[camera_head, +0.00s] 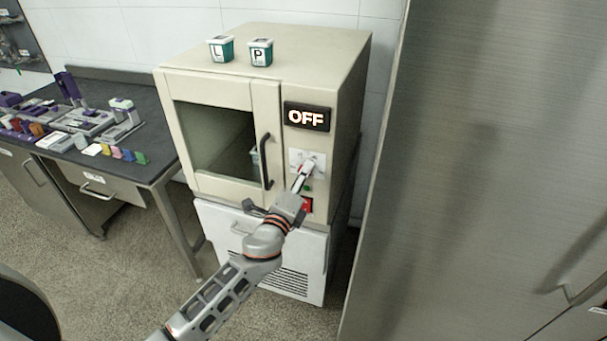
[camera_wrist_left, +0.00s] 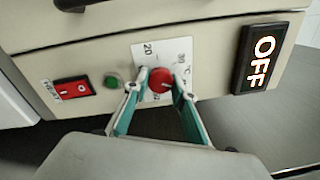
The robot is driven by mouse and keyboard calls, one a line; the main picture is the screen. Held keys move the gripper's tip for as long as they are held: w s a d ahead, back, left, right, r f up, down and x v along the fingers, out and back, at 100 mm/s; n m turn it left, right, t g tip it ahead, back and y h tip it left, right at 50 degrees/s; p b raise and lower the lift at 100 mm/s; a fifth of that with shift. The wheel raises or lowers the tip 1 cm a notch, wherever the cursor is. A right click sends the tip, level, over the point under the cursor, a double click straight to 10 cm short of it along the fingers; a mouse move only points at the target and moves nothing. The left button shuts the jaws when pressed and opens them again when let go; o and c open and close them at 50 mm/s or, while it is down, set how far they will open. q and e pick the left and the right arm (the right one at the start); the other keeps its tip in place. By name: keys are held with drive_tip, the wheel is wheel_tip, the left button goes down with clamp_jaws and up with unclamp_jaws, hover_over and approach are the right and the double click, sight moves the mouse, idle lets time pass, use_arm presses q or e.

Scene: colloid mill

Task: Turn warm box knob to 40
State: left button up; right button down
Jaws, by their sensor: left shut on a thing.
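The warm box (camera_head: 221,90) is a beige cabinet with a windowed door on a white base. Its red knob (camera_wrist_left: 160,80) sits on a white dial plate (camera_head: 317,158), with a "20" mark readable in the left wrist view. My left gripper (camera_wrist_left: 161,84) has its fingertips on both sides of the knob and is shut on it. In the head view my left gripper (camera_head: 303,175) reaches the dial and hides the knob. The display (camera_head: 307,117) above reads "OFF". The knob's exact setting cannot be told. My right gripper is not in view.
A red switch (camera_wrist_left: 73,89) and a green button (camera_wrist_left: 112,81) sit beside the dial. Tubs marked L (camera_head: 221,49) and P (camera_head: 260,52) stand on top of the box. A dark bench (camera_head: 158,160) is at left, a large metal cabinet (camera_head: 440,200) at right.

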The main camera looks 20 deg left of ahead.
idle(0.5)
use_arm(q)
drive_tip(key=o, duration=1.1)
drive_tip(key=s, duration=1.2)
drive_tip(key=shift+a+f, duration=0.25)
drive_tip(key=shift+a, duration=0.1)
drive_tip(key=shift+f, duration=0.1)
